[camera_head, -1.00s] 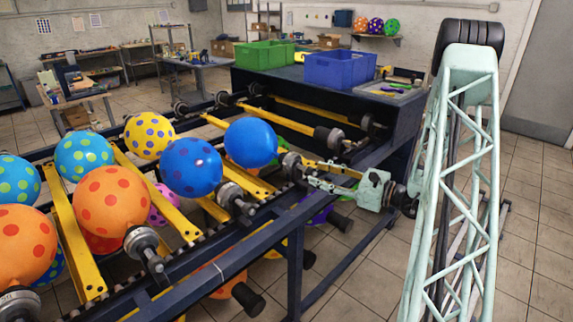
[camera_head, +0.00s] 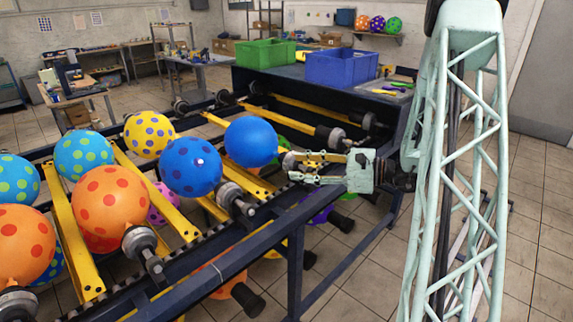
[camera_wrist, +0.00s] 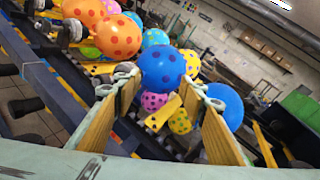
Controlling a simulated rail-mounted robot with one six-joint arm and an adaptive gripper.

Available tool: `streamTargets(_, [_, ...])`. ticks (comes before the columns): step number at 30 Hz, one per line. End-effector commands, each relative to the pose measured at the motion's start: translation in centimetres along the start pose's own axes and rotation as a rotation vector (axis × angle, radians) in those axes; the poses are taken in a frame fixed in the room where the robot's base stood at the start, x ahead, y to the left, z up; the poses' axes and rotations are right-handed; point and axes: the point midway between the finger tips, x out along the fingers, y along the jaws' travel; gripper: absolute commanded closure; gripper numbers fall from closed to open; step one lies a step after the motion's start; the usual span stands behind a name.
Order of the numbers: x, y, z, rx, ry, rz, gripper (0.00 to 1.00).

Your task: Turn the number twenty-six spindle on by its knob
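Several spindles with grey hubs and dark knobs line the near rail of the balloon rack. No number can be read, so I cannot tell which is twenty-six. One spindle (camera_head: 236,198) carries a blue balloon with dark dots (camera_head: 191,166). The spindle of the plain blue balloon (camera_head: 251,142) is largely hidden behind my gripper's tips. My gripper (camera_head: 291,169) is open and empty, pointing left above the near rail. In the wrist view my gripper (camera_wrist: 160,88) shows two spread yellow-padded fingers, with the dotted blue balloon (camera_wrist: 162,67) beyond the gap.
Other spindles (camera_head: 144,248) with dotted orange balloons (camera_head: 110,200) stand to the left. A blue crate (camera_head: 340,68) and a green crate (camera_head: 264,54) sit on the dark bench behind. Dark-tipped rods stick out below the near rail.

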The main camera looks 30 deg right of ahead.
Motion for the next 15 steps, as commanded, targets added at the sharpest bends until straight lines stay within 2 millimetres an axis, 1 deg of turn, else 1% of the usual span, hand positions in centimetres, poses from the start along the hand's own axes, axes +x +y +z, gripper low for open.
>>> streamTargets(1, [0.3, 0.3, 0.6, -0.008, 0.0, 0.014, 0.62])
streamTargets(15, [2.5, 3.7, 4.9, -0.074, 0.004, 0.138, 0.62])
